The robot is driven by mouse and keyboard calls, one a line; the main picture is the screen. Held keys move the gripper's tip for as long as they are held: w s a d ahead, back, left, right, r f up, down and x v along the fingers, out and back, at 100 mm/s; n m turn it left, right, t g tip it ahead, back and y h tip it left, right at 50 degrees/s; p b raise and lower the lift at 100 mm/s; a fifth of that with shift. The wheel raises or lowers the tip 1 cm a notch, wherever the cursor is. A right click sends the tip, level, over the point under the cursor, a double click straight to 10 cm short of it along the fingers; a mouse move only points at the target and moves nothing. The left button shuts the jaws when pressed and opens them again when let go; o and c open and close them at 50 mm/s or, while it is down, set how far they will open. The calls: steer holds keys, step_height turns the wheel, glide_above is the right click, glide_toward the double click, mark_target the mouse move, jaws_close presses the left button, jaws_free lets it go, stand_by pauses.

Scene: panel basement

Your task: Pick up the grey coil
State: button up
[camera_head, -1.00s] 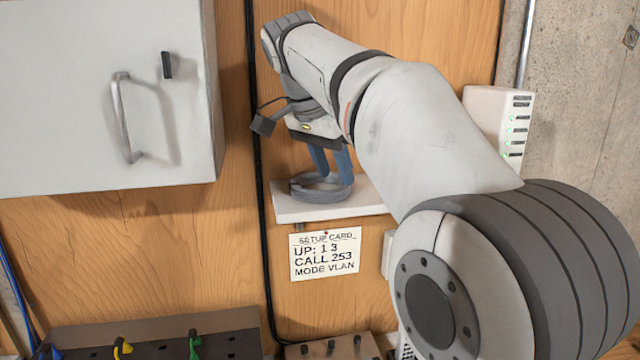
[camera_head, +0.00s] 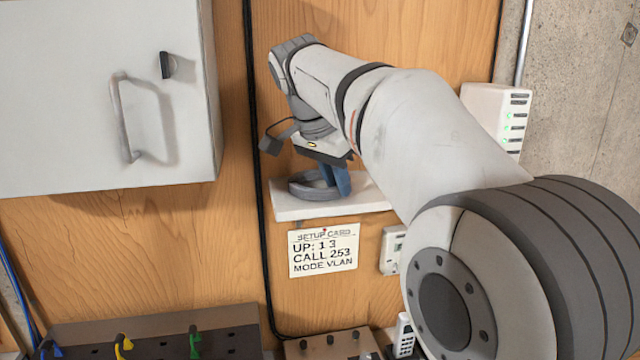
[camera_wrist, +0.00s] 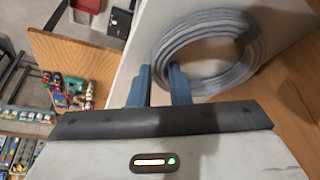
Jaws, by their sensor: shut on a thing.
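The grey coil (camera_head: 306,188) lies on a small white shelf (camera_head: 350,201) fixed to the wooden panel. My gripper (camera_head: 336,180) points down at the shelf, with its blue fingers at the coil's right part. In the wrist view the coil (camera_wrist: 225,50) is a round bundle of grey cable, and my gripper (camera_wrist: 162,78) is shut on its rim, one finger on the outer side and the other overlapping the bundle. The coil appears to rest on the shelf still; any gap beneath it cannot be made out.
A white cabinet (camera_head: 90,90) with a handle hangs at the left. A setup card (camera_head: 323,250) is pinned below the shelf. A white box with green lights (camera_head: 496,115) is at the right. A black cable (camera_head: 256,200) runs down the panel left of the shelf.

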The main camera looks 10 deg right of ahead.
jaws_close()
step_height(320, 180, up, 10)
stand_by(0.6)
stand_by(1.0)
